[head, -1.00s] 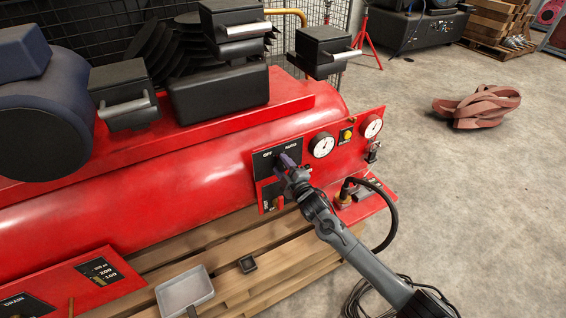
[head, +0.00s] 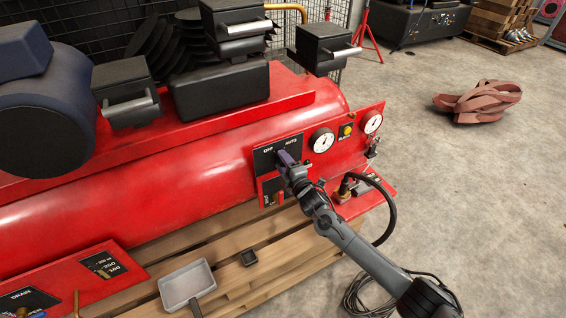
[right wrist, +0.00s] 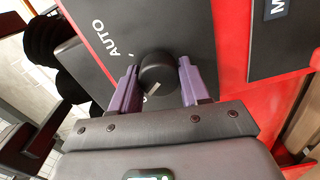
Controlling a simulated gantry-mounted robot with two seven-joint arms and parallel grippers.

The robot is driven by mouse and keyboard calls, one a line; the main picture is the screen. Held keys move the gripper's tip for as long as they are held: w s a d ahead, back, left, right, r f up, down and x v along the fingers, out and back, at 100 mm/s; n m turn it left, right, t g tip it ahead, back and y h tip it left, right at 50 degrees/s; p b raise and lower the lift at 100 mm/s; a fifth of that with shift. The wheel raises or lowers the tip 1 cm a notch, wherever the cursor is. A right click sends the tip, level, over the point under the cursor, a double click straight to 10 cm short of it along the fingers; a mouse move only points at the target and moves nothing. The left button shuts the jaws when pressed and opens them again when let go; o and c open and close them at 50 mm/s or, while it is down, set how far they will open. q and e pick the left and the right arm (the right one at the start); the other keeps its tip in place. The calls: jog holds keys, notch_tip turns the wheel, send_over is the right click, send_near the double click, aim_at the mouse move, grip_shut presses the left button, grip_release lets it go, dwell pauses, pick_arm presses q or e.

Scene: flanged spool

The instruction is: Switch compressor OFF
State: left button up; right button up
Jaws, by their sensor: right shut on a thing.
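The red compressor (head: 180,170) carries a black switch panel (head: 262,160) marked OFF on the left and AUTO on the right. My right gripper (head: 285,159) is at this panel, its purple fingers against it, and hides the switch knob in the head view. In the right wrist view the round black knob (right wrist: 158,72) sits between the two fingers of my right gripper (right wrist: 158,82), which is shut on it. A pale mark shows on the knob's edge. The AUTO label is readable there; the OFF label is not clearly visible. My left gripper is not in view.
A black hose (head: 391,215) curves beside my right arm. A grey scoop-like tray (head: 187,285) lies on the wooden pallet (head: 245,280).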

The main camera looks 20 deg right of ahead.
jog(key=o, duration=1)
jog(key=shift+s, duration=0.15)
jog(key=shift+s+d+p, duration=0.3)
jog(key=shift+s+p, duration=0.55)
jog(key=shift+s, duration=0.9)
jog(key=shift+s+d+p, duration=0.25)
jog(key=shift+s+p, duration=0.55)
jog(key=shift+s, duration=0.95)
jog(key=shift+s+d+p, duration=0.3)
jog(key=shift+s+p, duration=0.55)
jog(key=shift+s, duration=0.9)
